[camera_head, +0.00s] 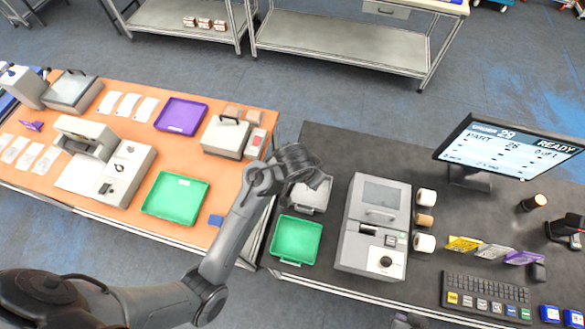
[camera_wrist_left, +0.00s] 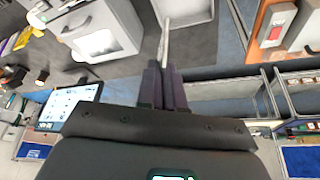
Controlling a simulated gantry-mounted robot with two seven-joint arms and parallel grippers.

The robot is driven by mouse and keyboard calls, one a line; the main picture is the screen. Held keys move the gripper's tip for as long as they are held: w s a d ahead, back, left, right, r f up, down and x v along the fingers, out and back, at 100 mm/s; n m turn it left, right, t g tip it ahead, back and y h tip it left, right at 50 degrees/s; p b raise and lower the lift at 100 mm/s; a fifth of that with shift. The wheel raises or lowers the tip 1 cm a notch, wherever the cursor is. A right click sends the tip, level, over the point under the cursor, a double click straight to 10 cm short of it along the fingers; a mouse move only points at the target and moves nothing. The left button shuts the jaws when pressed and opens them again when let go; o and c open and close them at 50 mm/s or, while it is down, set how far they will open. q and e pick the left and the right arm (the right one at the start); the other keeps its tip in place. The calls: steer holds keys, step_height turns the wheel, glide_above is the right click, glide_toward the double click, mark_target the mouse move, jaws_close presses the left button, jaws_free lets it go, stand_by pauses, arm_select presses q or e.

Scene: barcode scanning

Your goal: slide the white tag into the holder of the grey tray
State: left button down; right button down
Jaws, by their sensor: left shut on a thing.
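The grey tray (camera_head: 304,198) lies on the dark table, left of the grey printer-like machine, partly hidden by my left gripper (camera_head: 318,180). In the left wrist view a pale grey tray (camera_wrist_left: 196,14) shows at the top. There my left gripper (camera_wrist_left: 164,68) is shut on the thin white tag (camera_wrist_left: 166,38), seen nearly edge-on and pointing towards the tray. The tag cannot be made out in the head view. I cannot tell whether it touches the tray, and the holder is not clearly seen.
A green tray (camera_head: 296,240) lies just in front of the grey tray. The grey machine (camera_head: 375,225) stands close on the right. A gap separates the dark table from the orange table (camera_head: 130,185). A monitor (camera_head: 510,148) and keyboard (camera_head: 486,298) are farther right.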

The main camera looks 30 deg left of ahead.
arm_select(q)
steer(key=s+d+f+m+g+h+b, duration=0.2)
steer(key=s+d+f+m+h+b, duration=0.15)
steer(key=d+f+m, duration=0.85)
steer(key=s+a+f+g+b, duration=0.1)
steer(key=s+a+f+b, duration=0.1)
steer(key=a+f, duration=0.5)
steer(key=w+a+b, duration=0.1)
steer(key=w+a, duration=0.5)
steer(key=a, duration=0.1)
steer(key=shift+w+r, duration=0.3)
step_height(320, 180, down, 8)
steer(key=b, duration=0.6)
steer(key=shift+r+b, duration=0.25)
steer(key=shift+b, duration=0.15)
